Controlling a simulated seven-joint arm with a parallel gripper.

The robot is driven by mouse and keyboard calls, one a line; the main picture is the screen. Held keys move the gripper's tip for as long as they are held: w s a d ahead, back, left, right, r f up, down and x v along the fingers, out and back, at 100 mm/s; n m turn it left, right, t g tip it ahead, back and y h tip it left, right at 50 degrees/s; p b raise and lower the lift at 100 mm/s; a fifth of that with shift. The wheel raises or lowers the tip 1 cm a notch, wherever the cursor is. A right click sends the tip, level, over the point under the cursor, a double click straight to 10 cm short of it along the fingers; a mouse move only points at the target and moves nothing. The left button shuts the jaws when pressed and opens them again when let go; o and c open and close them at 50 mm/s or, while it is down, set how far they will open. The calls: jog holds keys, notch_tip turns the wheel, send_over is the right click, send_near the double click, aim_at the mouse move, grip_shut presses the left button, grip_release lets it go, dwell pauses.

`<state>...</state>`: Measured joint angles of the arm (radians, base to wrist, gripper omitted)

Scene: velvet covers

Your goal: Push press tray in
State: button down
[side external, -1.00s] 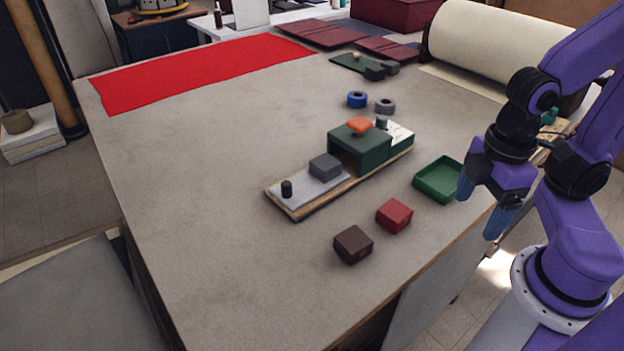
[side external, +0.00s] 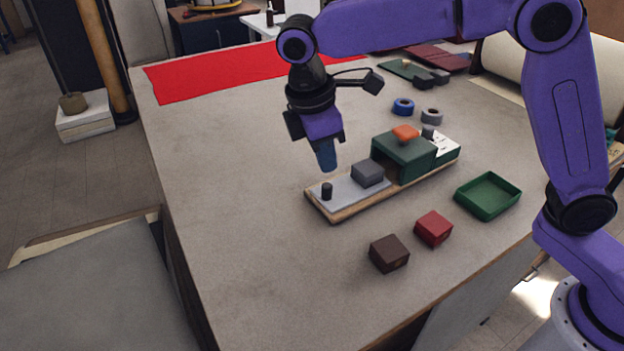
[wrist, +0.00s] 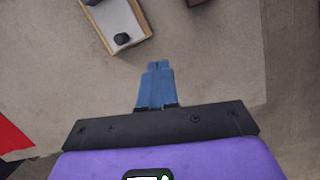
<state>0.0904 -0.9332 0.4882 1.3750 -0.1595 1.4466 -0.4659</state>
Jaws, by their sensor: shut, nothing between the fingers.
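The press tray (side external: 345,194) is a light grey plate on a wooden base (side external: 352,210). It sticks out of the green press housing (side external: 403,158) toward the left front. A black knob (side external: 327,191) stands at its outer end and a grey block (side external: 368,173) sits on it near the housing. My gripper (side external: 327,166) is shut and empty, with blue fingers pointing down, above and just behind the knob end. In the wrist view my fingers (wrist: 158,68) are together, and the tray's end with the knob (wrist: 122,38) lies at the upper left, apart from them.
An orange block (side external: 405,134) tops the housing. A green bin (side external: 488,196), a red block (side external: 433,229) and a brown block (side external: 389,253) lie in front. Blue and grey rolls (side external: 403,106) lie behind. The table's left part is clear; red cloth (side external: 220,79) covers its back edge.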

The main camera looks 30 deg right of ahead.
aim_at(360, 170)
jog(key=w+a+f+h, duration=0.25)
jog(key=w+a, duration=0.25)
jog(key=w, duration=0.5)
jog(key=shift+n+g+y, duration=0.35)
jog(key=shift+n+g, duration=0.05)
jog(key=x, duration=1.1)
jog(key=shift+a+f, duration=0.1)
jog(key=shift+a, duration=0.1)
jog(key=shift+d, duration=0.95)
jog(key=shift+s+d, duration=0.25)
jog(key=shift+d, duration=0.75)
jog(key=d, duration=1.1)
jog(key=shift+w+d, duration=0.25)
jog(key=shift+d, duration=0.15)
jog(key=shift+f, duration=0.1)
